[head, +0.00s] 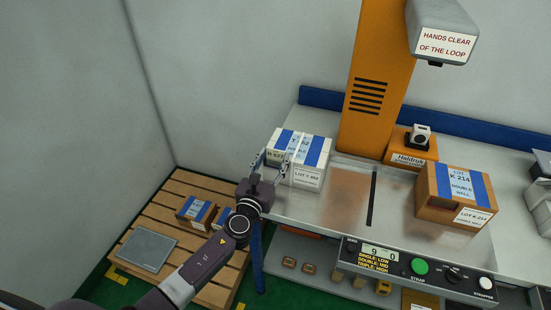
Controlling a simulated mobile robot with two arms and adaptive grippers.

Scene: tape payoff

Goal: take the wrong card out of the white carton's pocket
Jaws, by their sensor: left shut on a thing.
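The white carton (312,150) with blue bands stands on the left part of the grey bench top. Its front label reads LOT T and a number, and its top also carries print. My left gripper (271,161) is at the carton's left front corner, its fingers shut on the card (275,155), a small pale piece with dark print starting with K. The fingers hide part of that corner, so I cannot tell how far the card sits in the pocket. My right gripper is out of view.
A brown carton (454,193) labelled LOT K 214 stands on the right of the bench. An orange column (375,75) rises behind, with a grey head above. A control panel (415,268) lines the front edge. A wooden pallet (180,225) with small boxes lies lower left.

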